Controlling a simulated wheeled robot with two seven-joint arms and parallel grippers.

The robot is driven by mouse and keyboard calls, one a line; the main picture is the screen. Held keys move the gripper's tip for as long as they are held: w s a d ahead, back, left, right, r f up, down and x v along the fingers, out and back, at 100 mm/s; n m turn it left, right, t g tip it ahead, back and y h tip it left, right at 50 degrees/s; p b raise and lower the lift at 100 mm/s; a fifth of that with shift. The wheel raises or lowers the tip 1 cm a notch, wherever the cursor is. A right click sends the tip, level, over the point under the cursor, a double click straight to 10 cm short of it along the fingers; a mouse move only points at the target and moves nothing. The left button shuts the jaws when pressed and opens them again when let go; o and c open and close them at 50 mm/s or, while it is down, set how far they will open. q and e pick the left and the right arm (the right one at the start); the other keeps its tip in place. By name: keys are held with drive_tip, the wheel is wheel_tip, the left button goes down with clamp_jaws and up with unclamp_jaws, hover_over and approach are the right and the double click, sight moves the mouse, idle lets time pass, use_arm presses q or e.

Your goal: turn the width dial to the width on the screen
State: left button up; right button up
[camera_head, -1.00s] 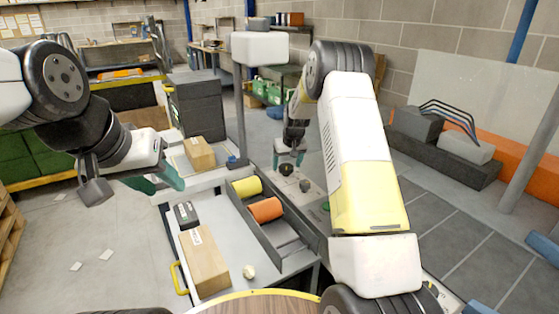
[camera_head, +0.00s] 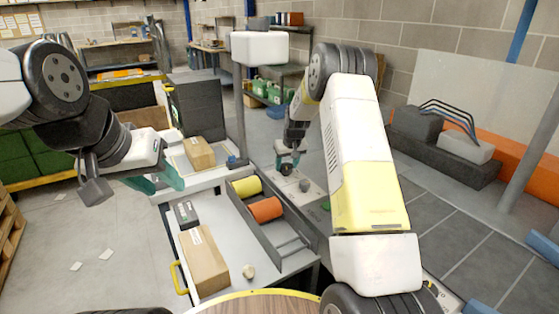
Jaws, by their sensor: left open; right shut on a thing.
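A light control panel (camera_head: 313,197) beside the roll trough carries two dark knobs. My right gripper (camera_head: 287,166) points down at the panel's far end, shut on the farther dark knob (camera_head: 286,171), which its fingers partly hide. The nearer dark knob (camera_head: 305,186) is free. I cannot read any label, so I cannot tell which is the width dial. No width reading shows; a white box (camera_head: 260,47) on a post shows no readable face. My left gripper (camera_head: 158,180) is open and empty, with teal fingertips, held left of the bench.
A yellow roll (camera_head: 246,187) and an orange roll (camera_head: 264,209) lie in the grey trough. Cardboard boxes (camera_head: 204,262) (camera_head: 199,153) and a small dark box (camera_head: 187,214) are on the bench. A green button (camera_head: 325,206) is on the panel. The post (camera_head: 240,115) stands behind the trough.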

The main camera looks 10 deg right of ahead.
drive_tip(key=n+y, duration=0.1)
drive_tip(key=n, duration=0.1)
drive_tip(key=n+y, duration=0.1)
drive_tip(key=n, duration=0.2)
drive_tip(key=shift+w+d+g, duration=0.1)
drive_tip(key=shift+d+g, duration=0.1)
drive_tip(key=shift+g, duration=0.2)
drive_tip(key=n+g, duration=0.1)
drive_tip(key=n, duration=0.2)
drive_tip(key=n+y, duration=0.1)
drive_tip(key=n, duration=0.2)
drive_tip(key=shift+w+g, duration=0.1)
drive_tip(key=shift+g, duration=0.3)
drive_tip(key=o, duration=1.4)
drive_tip(key=shift+c, duration=0.2)
drive_tip(key=v, duration=0.7)
drive_tip(key=shift+d+r, duration=0.25)
drive_tip(key=shift+r, duration=0.1)
